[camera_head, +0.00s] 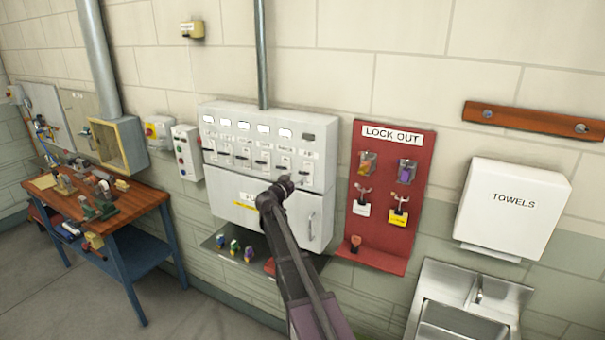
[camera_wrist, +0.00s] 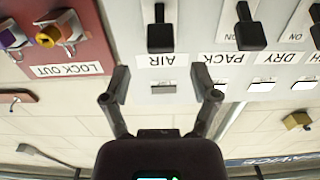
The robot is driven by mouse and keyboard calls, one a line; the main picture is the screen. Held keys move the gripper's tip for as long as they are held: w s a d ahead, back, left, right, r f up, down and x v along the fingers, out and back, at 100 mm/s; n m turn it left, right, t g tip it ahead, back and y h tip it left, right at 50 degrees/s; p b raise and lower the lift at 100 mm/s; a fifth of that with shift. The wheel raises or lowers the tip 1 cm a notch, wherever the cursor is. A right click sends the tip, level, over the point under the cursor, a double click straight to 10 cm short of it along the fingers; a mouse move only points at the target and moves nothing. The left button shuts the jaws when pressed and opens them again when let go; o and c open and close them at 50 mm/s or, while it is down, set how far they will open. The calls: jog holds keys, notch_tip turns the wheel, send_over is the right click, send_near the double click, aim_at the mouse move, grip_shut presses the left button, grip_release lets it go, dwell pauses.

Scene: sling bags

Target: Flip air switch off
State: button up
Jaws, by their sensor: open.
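The air switch (camera_wrist: 160,36), a black lever marked AIR, is in the upper middle of the upside-down wrist view. It is the switch nearest the red lock out board. In the head view it is the rightmost switch (camera_head: 306,170) on the white panel (camera_head: 240,116). I cannot tell its on or off position. Its window (camera_wrist: 163,88) looks grey, while the neighbouring ones look bright. My gripper (camera_wrist: 162,97) is open and empty, its fingertips either side of the AIR window, apart from the lever. In the head view my gripper (camera_head: 287,183) is in front of the panel's lower right.
The PACK switch (camera_wrist: 249,36) is close beside the air switch. The red lock out board (camera_head: 422,165) with hanging locks and tags is right of the panel. A grey shelf (camera_head: 215,244) with small locks juts out below. A sink (camera_head: 465,300) and towel dispenser (camera_head: 515,215) are further right.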

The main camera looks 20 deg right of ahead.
aim_at(301, 173)
jog(key=shift+x, duration=2.9)
grip_shut()
